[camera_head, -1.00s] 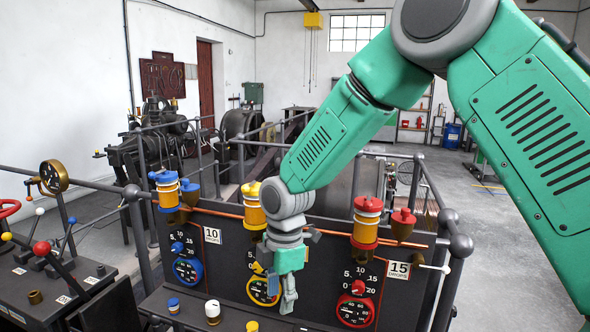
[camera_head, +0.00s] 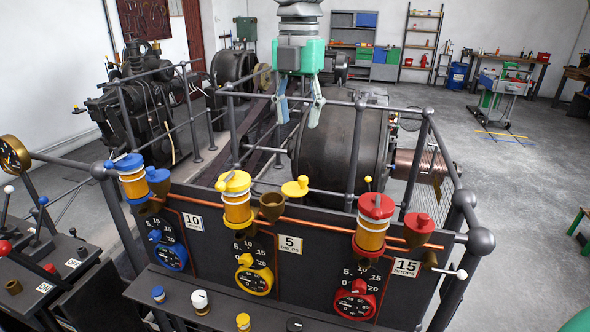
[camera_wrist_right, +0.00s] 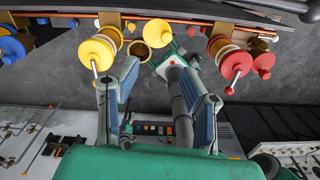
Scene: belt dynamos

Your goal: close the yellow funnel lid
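The yellow funnel lid (camera_head: 296,187) is a flat yellow disc with a small knob, standing off to the right of its brown funnel (camera_head: 272,205). The funnel's mouth is uncovered, and it sits beside the yellow-capped oiler (camera_head: 236,200) on the copper pipe. My right gripper (camera_head: 299,112) is above the lid in the head view, apart from it, pointing down with its fingers spread and nothing between them. In the right wrist view the open fingers (camera_wrist_right: 160,100) also show, with the brown funnel (camera_wrist_right: 139,50) beyond them. My left gripper is out of view.
The blue funnel lid (camera_head: 158,175) and red funnel lid (camera_head: 420,222) cover their funnels beside the blue-capped (camera_head: 131,175) and red-capped (camera_head: 371,222) oilers. Dark railings (camera_head: 345,103) and a large dark drum (camera_head: 325,158) stand behind the panel.

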